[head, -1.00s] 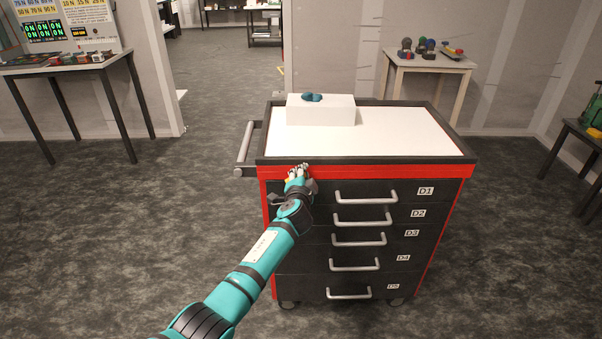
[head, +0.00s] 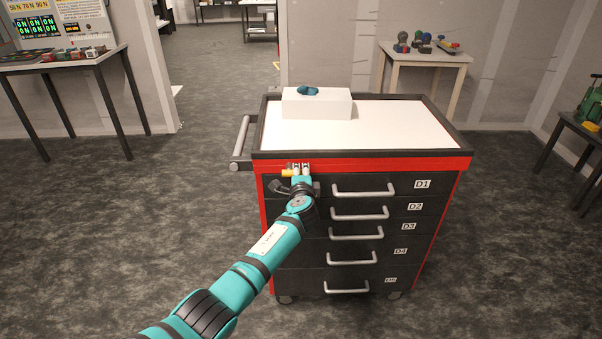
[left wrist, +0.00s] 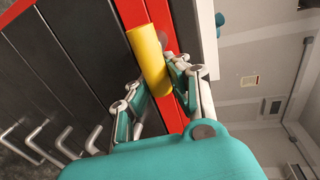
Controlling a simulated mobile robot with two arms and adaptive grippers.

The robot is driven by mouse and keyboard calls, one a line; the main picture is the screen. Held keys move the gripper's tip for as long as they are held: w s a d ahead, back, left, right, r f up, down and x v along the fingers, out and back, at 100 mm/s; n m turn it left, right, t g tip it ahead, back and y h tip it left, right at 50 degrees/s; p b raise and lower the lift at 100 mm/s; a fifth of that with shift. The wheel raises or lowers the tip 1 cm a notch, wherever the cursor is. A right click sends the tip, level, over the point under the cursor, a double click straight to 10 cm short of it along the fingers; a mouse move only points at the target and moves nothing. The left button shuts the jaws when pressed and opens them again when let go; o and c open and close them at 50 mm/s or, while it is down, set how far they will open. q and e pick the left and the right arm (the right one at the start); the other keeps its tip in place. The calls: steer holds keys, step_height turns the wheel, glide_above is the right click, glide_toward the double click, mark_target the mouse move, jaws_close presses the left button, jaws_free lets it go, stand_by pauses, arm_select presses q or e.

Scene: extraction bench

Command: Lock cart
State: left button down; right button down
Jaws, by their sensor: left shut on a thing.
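The cart (head: 390,165) is a black and red drawer trolley with a white top and several drawers labelled D1 to D5. A yellow cylindrical handle (head: 288,173) sits at the upper left of its front, on the red strip. My left gripper (head: 300,168) is at this handle, which sticks out to the left of the fingers. In the left wrist view the yellow handle (left wrist: 148,58) lies between the two fingers, and the gripper is shut on it. How the handle joins the cart is hidden. My right gripper is not in view.
A white box (head: 316,104) with a small blue-teal object stands on the cart top. A grey push bar (head: 242,143) juts out from the cart's left side. Tables stand at the left (head: 60,66), back right (head: 425,57) and far right (head: 570,120). The floor around the cart is clear.

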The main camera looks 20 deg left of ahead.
arm_select(q)
steer(key=shift+s+a+f, duration=0.1)
steer(key=shift+s+f, duration=0.05)
steer(key=shift+f, duration=0.35)
steer(key=c, duration=1.2)
jaws_free()
steer(key=shift+r, duration=0.15)
steer(key=shift+o, duration=0.2)
steer(key=shift+a+r, duration=0.1)
steer(key=shift+r, duration=0.05)
steer(key=shift+r, duration=0.1)
steer(key=v, duration=1.2)
